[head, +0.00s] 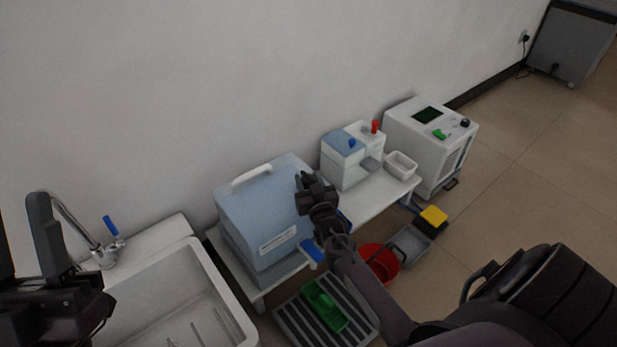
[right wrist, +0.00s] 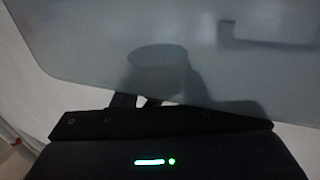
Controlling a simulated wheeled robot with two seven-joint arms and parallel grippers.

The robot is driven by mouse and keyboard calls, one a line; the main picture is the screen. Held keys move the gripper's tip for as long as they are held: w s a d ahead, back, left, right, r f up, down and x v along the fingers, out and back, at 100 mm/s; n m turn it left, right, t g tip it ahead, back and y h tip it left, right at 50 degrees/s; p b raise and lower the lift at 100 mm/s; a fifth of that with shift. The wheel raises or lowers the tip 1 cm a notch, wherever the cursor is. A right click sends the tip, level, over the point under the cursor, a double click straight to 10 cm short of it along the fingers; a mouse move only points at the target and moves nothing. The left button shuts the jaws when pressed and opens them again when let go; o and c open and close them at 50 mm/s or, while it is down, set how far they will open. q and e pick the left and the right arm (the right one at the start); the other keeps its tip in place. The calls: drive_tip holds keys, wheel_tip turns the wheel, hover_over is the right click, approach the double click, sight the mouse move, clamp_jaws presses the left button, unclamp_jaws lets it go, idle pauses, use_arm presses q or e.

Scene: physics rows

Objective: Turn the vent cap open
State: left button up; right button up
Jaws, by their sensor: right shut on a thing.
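A pale blue box lid (head: 262,205) with a white handle (head: 251,174) sits on the low bench beside the sink. My right gripper (head: 304,180) is at the lid's right edge. In the right wrist view the lid (right wrist: 90,40) fills most of the picture. A round, blue-grey cap-like shape (right wrist: 157,57) stands out from it, just past my dark fingers (right wrist: 138,101). My right gripper is shut on this cap, though the contact is mostly hidden.
A sink (head: 215,290) with a tap is at the left. A small blue-and-white device (head: 345,168), a white tub (head: 401,165) and a white machine (head: 432,150) stand to the right. A red bucket (head: 385,262) and a green item (head: 325,305) on a striped mat are below.

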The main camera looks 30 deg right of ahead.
use_arm(q)
drive_tip(key=shift+w+d+f+g+y, duration=0.25)
drive_tip(key=shift+w+f+g, duration=0.1)
drive_tip(key=shift+w+f, duration=0.15)
drive_tip(key=shift+w+d+f+g+y, duration=0.15)
drive_tip(key=shift+w+f+g+y, duration=0.15)
drive_tip(key=shift+f, duration=0.3)
use_arm(e)
drive_tip(key=shift+m+g+h, duration=0.3)
drive_tip(key=shift+m+h, duration=0.3)
drive_tip(key=shift+h, duration=0.3)
drive_tip(key=o, duration=1)
drive_tip(key=shift+c, duration=0.2)
use_arm(q)
drive_tip(key=shift+w, duration=0.1)
